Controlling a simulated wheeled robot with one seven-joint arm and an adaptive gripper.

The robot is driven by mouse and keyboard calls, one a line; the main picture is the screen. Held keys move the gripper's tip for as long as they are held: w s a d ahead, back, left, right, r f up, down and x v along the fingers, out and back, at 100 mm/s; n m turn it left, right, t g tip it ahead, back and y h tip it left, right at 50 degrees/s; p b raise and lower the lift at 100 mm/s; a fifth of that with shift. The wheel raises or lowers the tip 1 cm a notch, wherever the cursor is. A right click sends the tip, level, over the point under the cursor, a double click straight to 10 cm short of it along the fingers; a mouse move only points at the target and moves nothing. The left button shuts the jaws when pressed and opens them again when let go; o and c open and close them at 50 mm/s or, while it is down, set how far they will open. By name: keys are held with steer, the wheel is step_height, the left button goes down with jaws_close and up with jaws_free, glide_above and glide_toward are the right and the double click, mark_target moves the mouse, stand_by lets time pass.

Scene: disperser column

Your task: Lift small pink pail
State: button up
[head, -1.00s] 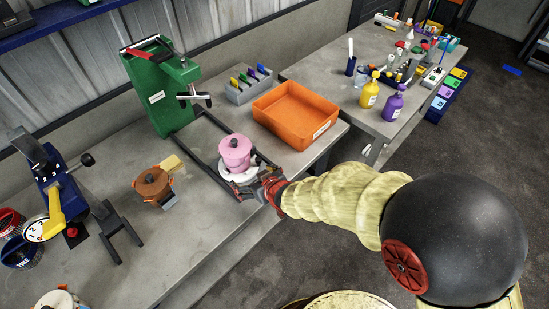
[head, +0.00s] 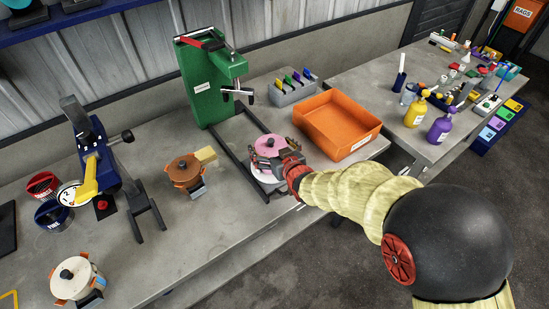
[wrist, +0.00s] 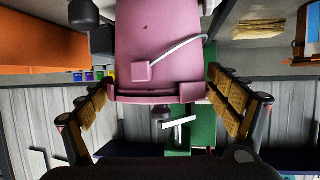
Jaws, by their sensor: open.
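The small pink pail (head: 267,144) stands upright on a white round plate (head: 262,177) at the base of the green press (head: 208,85). My gripper (head: 269,162) is at the near side of the pail and hides its lower body in the head view. In the wrist view, which is upside down, the pail (wrist: 160,50) fills the middle, with its pale handle across its side.
An orange tray (head: 338,124) is close on the right of the pail. A grey holder (head: 293,92) with coloured tabs stands behind. A brown pot (head: 184,169) and a blue device (head: 95,160) are on the left. The bench's front edge is near my arm.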

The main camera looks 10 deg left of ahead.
steer(key=b+x, duration=0.1)
steer(key=x, duration=0.3)
steer(key=shift+a+f, duration=0.1)
steer(key=shift+a, duration=0.1)
steer(key=shift+c, duration=0.6)
steer(key=c, duration=1.4)
